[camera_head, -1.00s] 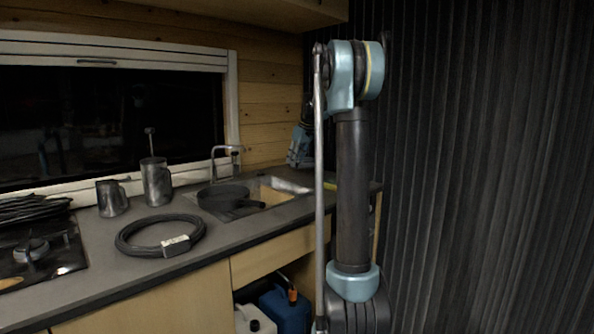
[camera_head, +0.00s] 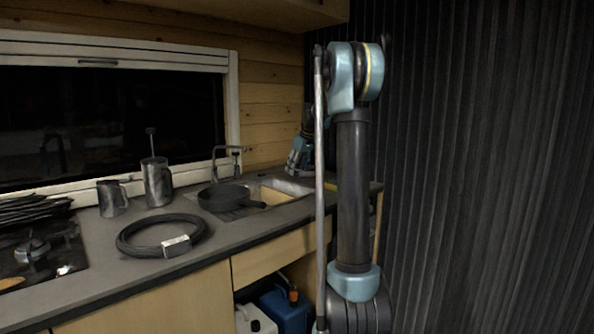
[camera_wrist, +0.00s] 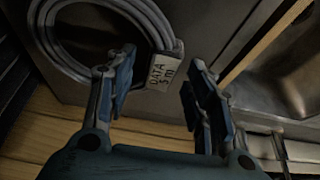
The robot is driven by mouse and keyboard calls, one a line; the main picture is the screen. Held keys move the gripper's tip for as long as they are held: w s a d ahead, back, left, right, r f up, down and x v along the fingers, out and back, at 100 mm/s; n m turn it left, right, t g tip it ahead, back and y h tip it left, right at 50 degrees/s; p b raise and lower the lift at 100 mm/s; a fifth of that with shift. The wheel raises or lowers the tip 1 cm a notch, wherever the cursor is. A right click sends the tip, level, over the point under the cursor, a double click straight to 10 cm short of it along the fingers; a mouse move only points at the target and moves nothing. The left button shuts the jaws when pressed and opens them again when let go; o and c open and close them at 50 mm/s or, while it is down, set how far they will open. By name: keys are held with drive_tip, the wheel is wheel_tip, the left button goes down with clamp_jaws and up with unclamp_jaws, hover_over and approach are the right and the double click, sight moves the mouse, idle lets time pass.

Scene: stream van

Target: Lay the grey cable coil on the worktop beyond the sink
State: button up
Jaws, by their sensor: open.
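The grey cable coil (camera_wrist: 47,37) lies at the upper left of the wrist view, on a bare grey worktop (camera_wrist: 209,48) beside the sink (camera_wrist: 298,75). Its white tag reads "DATA 5 m" (camera_wrist: 163,72). My gripper (camera_wrist: 157,78) is open, with its two fingers apart and the tag showing between and just past the tips. I cannot tell whether a finger touches the coil. The sink also shows there (camera_head: 285,188).
A darker coil with a pale tag (camera_head: 127,240) lies on the near worktop, left of the sink. A pan (camera_head: 222,196) sits at the sink. A jug (camera_head: 111,198), a tall metal pot (camera_head: 156,184) and the tap (camera_head: 214,165) stand behind. The hob (camera_head: 35,262) is at left.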

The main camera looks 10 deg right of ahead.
drive_tip(key=v, duration=1.2)
drive_tip(key=shift+f, duration=0.1)
